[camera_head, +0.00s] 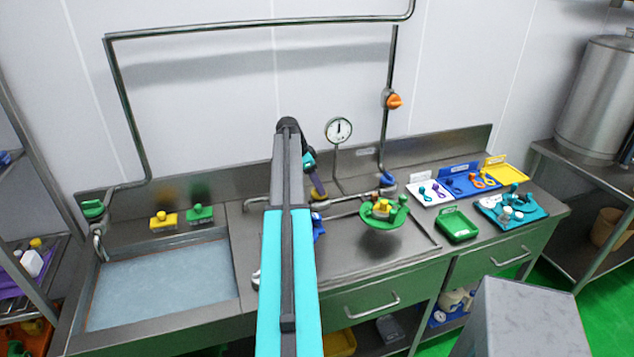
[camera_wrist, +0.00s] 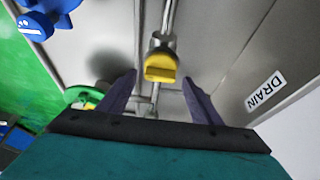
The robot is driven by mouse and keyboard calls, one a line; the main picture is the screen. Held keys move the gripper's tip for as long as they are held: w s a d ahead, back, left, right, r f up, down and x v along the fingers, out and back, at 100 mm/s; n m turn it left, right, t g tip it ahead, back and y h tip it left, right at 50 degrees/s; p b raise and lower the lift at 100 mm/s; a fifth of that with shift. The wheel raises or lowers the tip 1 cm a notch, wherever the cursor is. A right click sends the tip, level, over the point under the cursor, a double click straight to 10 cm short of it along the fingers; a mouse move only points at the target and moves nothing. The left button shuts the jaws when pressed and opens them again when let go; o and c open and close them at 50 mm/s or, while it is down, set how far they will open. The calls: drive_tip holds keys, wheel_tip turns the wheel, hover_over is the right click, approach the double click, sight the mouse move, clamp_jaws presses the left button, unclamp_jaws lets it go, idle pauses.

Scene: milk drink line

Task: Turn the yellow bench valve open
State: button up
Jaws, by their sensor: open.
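The yellow bench valve (camera_wrist: 161,67) sits on a metal pipe in the wrist view, its knob between and just ahead of my two purple fingers. My gripper (camera_wrist: 159,78) is open, with one finger on each side of the knob and a visible gap to each. Whether the fingers are level with the knob in depth is hard to tell. In the head view my arm hides much of this spot.
A white DRAIN label (camera_wrist: 265,91) lies right of the valve. A water-filled sink (camera_head: 165,285) is at left. An orange valve (camera_head: 393,100) is on the wall pipe.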

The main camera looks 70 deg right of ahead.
drive_tip(key=shift+s+d+f, duration=0.15)
drive_tip(key=shift+s+f, duration=0.05)
drive_tip(key=shift+f, duration=0.35)
drive_tip(key=c, duration=1.1)
drive_tip(key=shift+d, duration=0.1)
